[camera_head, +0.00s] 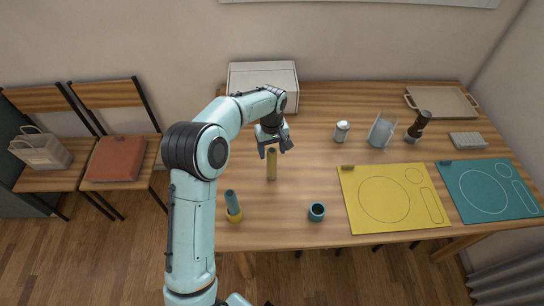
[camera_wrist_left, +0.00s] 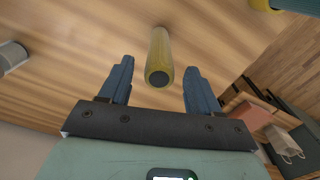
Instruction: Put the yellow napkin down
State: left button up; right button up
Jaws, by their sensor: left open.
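The yellow napkin (camera_head: 271,166) is a mustard roll with a dark end. It looks upright on the wooden table, in front of the white box. In the left wrist view the roll (camera_wrist_left: 159,62) shows end-on, in the gap between the fingertips. My left gripper (camera_head: 276,151) is open at the top end of the roll. Its fingers (camera_wrist_left: 158,70) stand on either side with visible gaps and do not appear to touch it. My right gripper is not in view.
Yellow (camera_head: 395,216) and teal (camera_head: 480,205) placemats lie to the right. Behind are a white jar (camera_head: 342,132), glass holder (camera_head: 381,133), dark grinder (camera_head: 418,126), tray (camera_head: 463,115) and white box (camera_head: 262,75).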

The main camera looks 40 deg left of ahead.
pick_arm(q)
notch_tip(320, 180, up, 6)
jog(key=shift+r+p, duration=0.25)
jog(key=shift+p, duration=0.05)
jog(key=shift+f, duration=0.1)
dwell(0.4)
